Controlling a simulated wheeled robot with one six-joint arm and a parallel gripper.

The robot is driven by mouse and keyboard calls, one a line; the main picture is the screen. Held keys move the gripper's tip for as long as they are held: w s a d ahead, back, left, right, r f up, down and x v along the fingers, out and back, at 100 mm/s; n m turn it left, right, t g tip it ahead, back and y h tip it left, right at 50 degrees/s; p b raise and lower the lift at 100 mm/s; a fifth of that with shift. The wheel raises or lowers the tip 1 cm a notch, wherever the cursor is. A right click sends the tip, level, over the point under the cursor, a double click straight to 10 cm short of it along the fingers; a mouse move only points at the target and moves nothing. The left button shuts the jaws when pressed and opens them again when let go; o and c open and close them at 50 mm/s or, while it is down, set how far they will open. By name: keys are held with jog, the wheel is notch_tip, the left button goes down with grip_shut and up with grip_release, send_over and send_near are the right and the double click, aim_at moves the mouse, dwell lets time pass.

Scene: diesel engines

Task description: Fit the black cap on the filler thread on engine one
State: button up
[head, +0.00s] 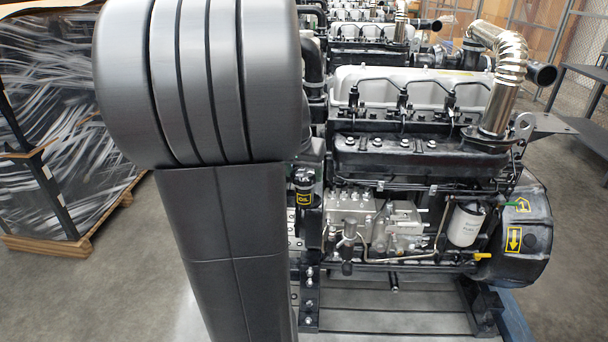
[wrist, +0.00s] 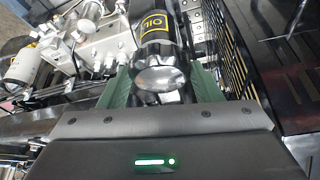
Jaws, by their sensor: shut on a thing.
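Engine one (head: 410,82) is the nearest engine in the head view, with a pale silver top cover. A black upright cylinder with a yellow OIL label (head: 304,196) stands at its left end. The OIL cylinder also shows in the wrist view (wrist: 156,24). My gripper (wrist: 163,84) has green fingers on both sides of a glossy, dark rounded thing, which looks like the black cap (wrist: 160,77). It is shut on it, right in front of the OIL cylinder. The filler thread is hidden, and I cannot tell whether the cap touches it.
My arm covers much of the left of the head view. A silver flexible pipe (head: 508,80) rises at the engine's right. Pump parts (head: 375,225) and a white filter (head: 466,224) sit below. A wrapped pallet (head: 60,130) stands at left; open floor lies at right.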

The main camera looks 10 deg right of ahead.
jog(key=m, duration=0.1)
jog(key=m+h+b, duration=0.1)
jog(key=m, duration=0.1)
jog(key=shift+a+f+g, duration=0.15)
jog(key=shift+f+g, duration=0.2)
jog(key=shift+g, duration=0.05)
jog(key=o, duration=1.1)
jog(key=shift+m, duration=0.4)
jog(key=o, duration=0.5)
jog(key=shift+r, duration=0.25)
jog(key=shift+r, duration=0.1)
jog(key=shift+c, duration=0.4)
jog(key=shift+a+r, duration=0.1)
jog(key=shift+r, duration=0.35)
jog(key=p+v, duration=0.3)
jog(key=v, duration=0.3)
jog(key=shift+a+p, duration=0.1)
jog(key=shift+p, duration=0.25)
jog(key=shift+f, duration=0.2)
